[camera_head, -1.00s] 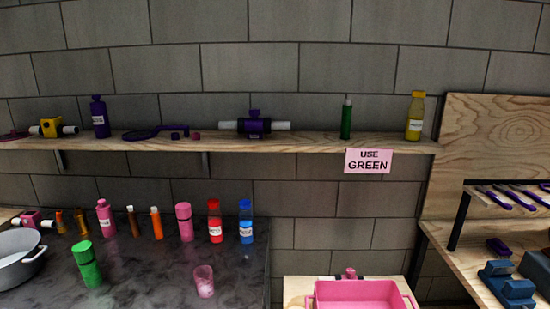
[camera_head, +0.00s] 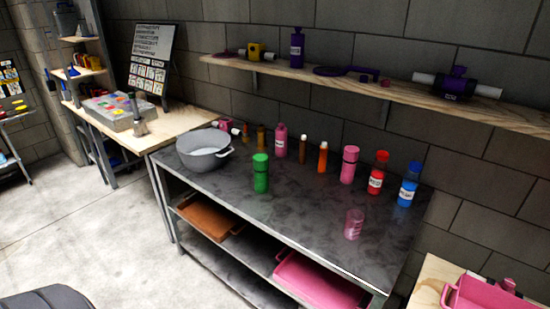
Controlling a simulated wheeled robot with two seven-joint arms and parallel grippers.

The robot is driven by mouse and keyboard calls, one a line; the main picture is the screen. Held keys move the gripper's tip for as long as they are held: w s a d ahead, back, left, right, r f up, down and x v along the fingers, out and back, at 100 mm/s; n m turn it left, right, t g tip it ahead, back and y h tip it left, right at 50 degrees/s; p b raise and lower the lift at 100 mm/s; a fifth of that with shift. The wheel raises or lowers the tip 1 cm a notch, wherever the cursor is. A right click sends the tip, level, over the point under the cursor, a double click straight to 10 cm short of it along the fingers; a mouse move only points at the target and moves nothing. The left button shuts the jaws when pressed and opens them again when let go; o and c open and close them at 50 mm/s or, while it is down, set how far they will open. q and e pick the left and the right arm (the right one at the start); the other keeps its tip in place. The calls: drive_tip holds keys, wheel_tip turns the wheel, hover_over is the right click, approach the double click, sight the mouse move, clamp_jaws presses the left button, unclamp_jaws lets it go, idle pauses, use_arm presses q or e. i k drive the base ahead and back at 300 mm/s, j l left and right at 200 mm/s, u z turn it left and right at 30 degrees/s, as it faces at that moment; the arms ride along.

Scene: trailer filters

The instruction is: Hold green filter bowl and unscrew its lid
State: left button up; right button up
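A green filter bowl with a green lid (camera_head: 261,172) stands upright near the front of the dark steel table (camera_head: 306,216). The lid looks seated on top of the bowl. It stands apart from the grey pot to its left and the pink cup to its right. Neither of my grippers shows in the head view. Nothing touches the green bowl.
A grey pot (camera_head: 205,149) and a clear pink cup (camera_head: 354,223) share the table. Pink (camera_head: 349,165), red (camera_head: 378,173) and blue (camera_head: 409,184) bottles stand at its back. A wooden shelf (camera_head: 380,84) runs above. The floor (camera_head: 110,230) at the left is clear.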

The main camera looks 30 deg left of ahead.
sight(260, 179)
drive_tip(key=u, duration=1.05)
